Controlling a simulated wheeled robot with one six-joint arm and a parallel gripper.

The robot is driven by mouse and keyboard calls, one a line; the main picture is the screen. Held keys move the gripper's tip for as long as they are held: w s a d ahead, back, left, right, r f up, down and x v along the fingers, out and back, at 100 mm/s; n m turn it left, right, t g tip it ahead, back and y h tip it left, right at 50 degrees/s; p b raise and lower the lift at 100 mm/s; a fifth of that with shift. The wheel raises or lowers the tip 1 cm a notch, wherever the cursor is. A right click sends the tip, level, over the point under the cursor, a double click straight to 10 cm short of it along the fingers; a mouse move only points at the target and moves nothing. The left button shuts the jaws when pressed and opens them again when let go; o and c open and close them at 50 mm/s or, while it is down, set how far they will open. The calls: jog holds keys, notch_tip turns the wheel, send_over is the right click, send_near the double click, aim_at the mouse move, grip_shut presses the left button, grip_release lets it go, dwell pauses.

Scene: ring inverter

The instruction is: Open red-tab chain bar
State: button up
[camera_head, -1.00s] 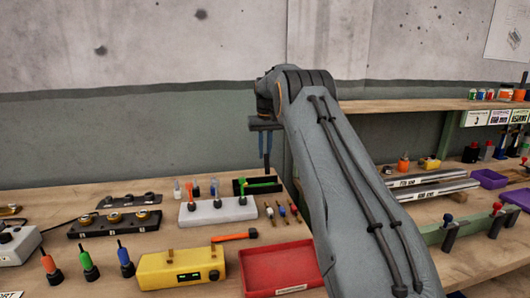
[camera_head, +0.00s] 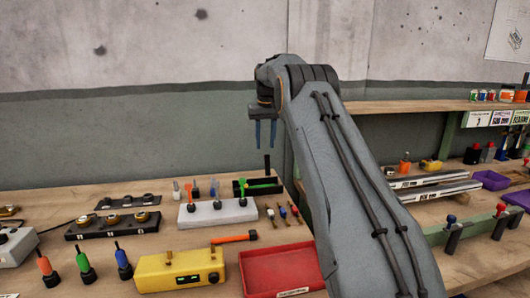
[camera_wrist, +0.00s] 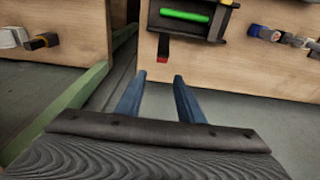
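A small black bar with a red end (camera_wrist: 163,48) shows in the wrist view at the edge of a wooden tabletop, beside a black tray. It seems to be the red-tab bar; no chain can be made out. In the head view a thin dark upright piece (camera_head: 267,164) stands behind that tray, probably the same part, its red end not visible. My gripper (camera_wrist: 160,77) is open, with two blue fingers apart and nothing between them. The fingertips point toward the red end but are apart from it. In the head view my gripper (camera_head: 266,146) hangs above the dark piece.
The black tray (camera_head: 236,188) holds a green rod (camera_wrist: 185,16). A red tray (camera_head: 252,291), a yellow box (camera_head: 160,280) and a white block (camera_head: 208,219) lie nearby. A green rail (camera_wrist: 75,105) runs left of my fingers. A gap separates two wooden surfaces.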

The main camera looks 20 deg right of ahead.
notch_tip(320, 180, up, 3)
jog(key=shift+s+f, duration=0.15)
jog(key=shift+f, duration=0.05)
dwell(0.4)
